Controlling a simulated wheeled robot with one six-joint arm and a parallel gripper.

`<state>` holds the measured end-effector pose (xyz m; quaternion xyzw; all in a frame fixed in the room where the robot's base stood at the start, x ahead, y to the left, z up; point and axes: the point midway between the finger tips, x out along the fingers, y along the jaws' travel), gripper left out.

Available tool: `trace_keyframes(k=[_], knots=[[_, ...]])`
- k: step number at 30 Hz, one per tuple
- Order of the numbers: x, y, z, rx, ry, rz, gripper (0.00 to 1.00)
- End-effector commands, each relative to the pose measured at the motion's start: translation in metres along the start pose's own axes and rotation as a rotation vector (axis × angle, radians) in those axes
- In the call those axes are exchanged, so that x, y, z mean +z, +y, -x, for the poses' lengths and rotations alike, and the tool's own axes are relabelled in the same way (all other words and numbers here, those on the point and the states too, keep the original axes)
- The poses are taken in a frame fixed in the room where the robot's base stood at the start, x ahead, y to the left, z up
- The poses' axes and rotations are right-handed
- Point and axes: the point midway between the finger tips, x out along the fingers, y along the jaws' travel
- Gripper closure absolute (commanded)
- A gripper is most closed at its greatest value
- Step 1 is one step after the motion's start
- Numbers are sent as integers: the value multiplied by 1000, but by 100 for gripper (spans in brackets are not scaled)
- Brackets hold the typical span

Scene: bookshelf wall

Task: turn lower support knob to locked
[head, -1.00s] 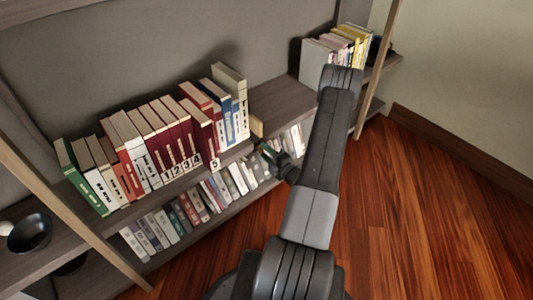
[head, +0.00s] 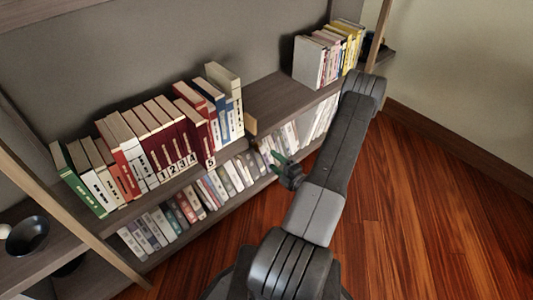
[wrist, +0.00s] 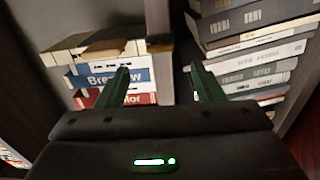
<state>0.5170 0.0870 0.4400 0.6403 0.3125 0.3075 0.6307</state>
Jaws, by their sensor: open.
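No lower support knob can be made out in either view. My gripper (head: 277,157) is open and empty, with green fingers, in front of the shelf edge just right of the numbered red books (head: 170,155). In the wrist view my gripper (wrist: 159,74) has its fingers apart on either side of a shelf board (wrist: 158,20). A small tan wooden piece (wrist: 160,47) shows on that board between the fingertips; I cannot tell whether it is part of a support. In the head view a tan wooden block (head: 250,124) stands beside the blue and white books.
Upper-shelf books (wrist: 115,68) lie left of the fingers in the wrist view, and grey lower-shelf books (wrist: 255,62) lie right. More books (head: 328,55) stand at the shelf's far right. A black bowl (head: 28,235) sits at left. The wooden floor (head: 420,210) is clear.

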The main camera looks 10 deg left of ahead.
Motion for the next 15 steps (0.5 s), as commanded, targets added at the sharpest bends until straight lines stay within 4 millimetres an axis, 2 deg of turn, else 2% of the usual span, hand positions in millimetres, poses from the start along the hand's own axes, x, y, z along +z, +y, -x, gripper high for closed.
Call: trace_keyframes(k=[1,6,10,15], knots=[[1,1,11,0,-5,-3,38],[1,1,38,-1,-4,-2,38],[0,0,51,-1,-2,-2,38],[0,0,56,-1,0,-2,38]])
